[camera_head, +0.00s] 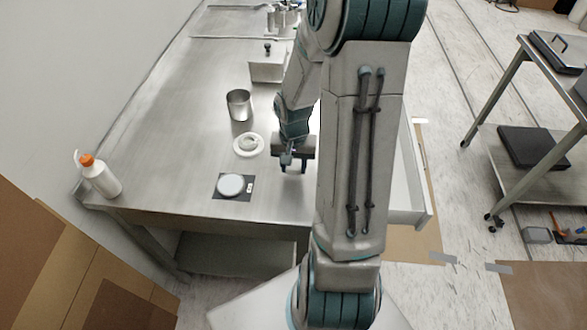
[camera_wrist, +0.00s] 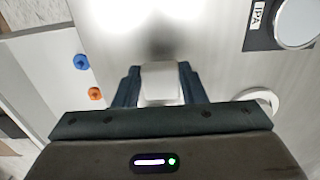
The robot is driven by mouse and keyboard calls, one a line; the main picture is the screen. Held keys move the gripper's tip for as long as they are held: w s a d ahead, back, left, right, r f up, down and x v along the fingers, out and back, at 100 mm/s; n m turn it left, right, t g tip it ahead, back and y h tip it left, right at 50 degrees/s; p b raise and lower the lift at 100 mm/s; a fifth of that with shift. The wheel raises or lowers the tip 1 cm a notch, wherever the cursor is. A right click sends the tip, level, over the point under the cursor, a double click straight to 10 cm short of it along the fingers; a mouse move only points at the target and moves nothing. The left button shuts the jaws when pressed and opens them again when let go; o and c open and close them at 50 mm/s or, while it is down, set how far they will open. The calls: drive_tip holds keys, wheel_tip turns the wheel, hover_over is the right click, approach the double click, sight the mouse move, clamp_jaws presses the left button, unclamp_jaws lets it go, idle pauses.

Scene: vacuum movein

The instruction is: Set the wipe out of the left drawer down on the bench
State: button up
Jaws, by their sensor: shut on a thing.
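My gripper (camera_head: 294,163) is over the steel bench (camera_head: 170,125), near its front right edge. In the wrist view my gripper (camera_wrist: 160,86) is shut on a small white block-like thing, which I take to be the wipe (camera_wrist: 161,82). The bench top is bright right beyond the wipe; I cannot tell whether it touches the bench. An open drawer (camera_head: 408,212) sticks out at the right of the bench, partly hidden behind my arm. The wrist view shows a blue and an orange round thing at the left, at the drawer side.
A dark mat with a white disc (camera_head: 231,185), labelled IPA in the wrist view, lies left of my gripper. A white ring (camera_head: 248,145), a metal cup (camera_head: 239,105) and a steel box (camera_head: 267,66) stand farther back. A white bottle (camera_head: 101,178) is at the left edge.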

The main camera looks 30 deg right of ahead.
sight(293, 168)
drive_tip(key=shift+f, duration=1.25)
drive_tip(key=shift+f, duration=0.2)
drive_tip(key=o, duration=0.9)
drive_tip(key=shift+o, duration=0.2)
drive_tip(key=shift+r, duration=0.1)
wheel_tip(293, 168, up, 12)
drive_tip(key=s+a+r+n+t, duration=0.3)
drive_tip(key=s+a+r+n, duration=0.4)
drive_tip(key=s+a+r, duration=0.4)
drive_tip(key=shift+s+a+r+t, duration=0.2)
drive_tip(key=shift+s+r+t, duration=0.1)
drive_tip(key=shift+s+r, duration=0.15)
